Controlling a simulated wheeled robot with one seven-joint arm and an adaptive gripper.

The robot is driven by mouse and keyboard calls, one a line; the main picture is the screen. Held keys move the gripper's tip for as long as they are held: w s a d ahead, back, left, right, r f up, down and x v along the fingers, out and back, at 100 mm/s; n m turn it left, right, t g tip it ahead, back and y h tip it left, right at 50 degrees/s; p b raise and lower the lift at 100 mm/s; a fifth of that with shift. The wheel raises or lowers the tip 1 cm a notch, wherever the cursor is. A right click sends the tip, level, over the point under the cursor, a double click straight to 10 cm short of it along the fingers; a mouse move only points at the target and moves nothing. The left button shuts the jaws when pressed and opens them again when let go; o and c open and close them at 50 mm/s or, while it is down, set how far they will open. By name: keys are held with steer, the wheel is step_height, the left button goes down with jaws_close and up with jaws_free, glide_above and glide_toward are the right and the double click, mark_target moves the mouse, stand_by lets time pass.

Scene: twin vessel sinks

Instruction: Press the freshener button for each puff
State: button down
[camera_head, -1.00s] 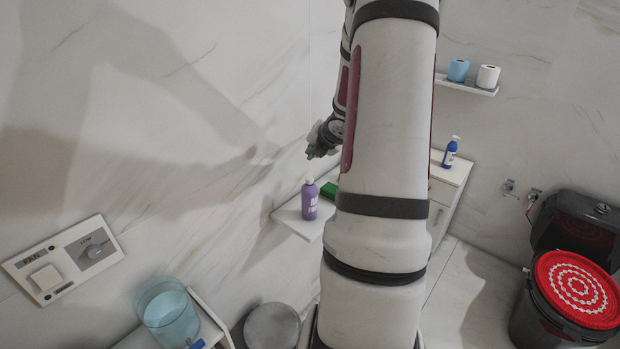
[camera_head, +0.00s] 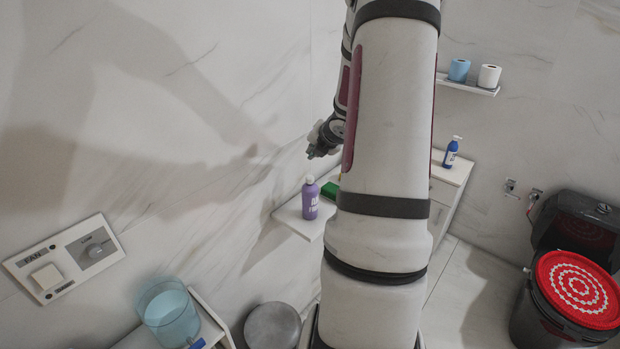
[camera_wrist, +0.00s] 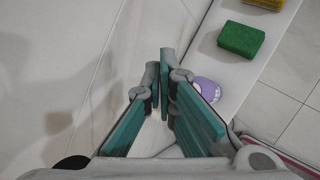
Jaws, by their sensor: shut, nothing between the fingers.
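A purple bottle (camera_head: 310,200) with a pale cap and white lettering stands upright on a small white wall shelf (camera_head: 292,222); I cannot read the label fully. It looks like the freshener. My gripper (camera_head: 314,154) is above the bottle and apart from it, close to the marble wall. In the wrist view my gripper (camera_wrist: 161,75) is shut and empty, with its green finger pads converging. The purple bottle (camera_wrist: 208,89) shows just right of the fingers there, partly hidden by them. Its button cannot be made out.
A green sponge (camera_wrist: 241,39) lies behind the bottle, with a yellow one (camera_wrist: 264,3) beyond. A fan panel (camera_head: 65,260) is on the left wall. A blue bottle (camera_head: 450,155) stands on a white cabinet.

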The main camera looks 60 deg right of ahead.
stand_by(0.6)
steer(key=shift+r, duration=1.9)
steer(key=shift+f+b, duration=0.1)
steer(key=shift+b, duration=0.2)
steer(key=b, duration=0.7)
glide_above(313, 177)
step_height(313, 177, down, 8)
steer(key=shift+w+r, duration=0.15)
steer(key=shift+f+b, duration=0.5)
steer(key=shift+b, duration=0.1)
steer(key=shift+f, duration=0.1)
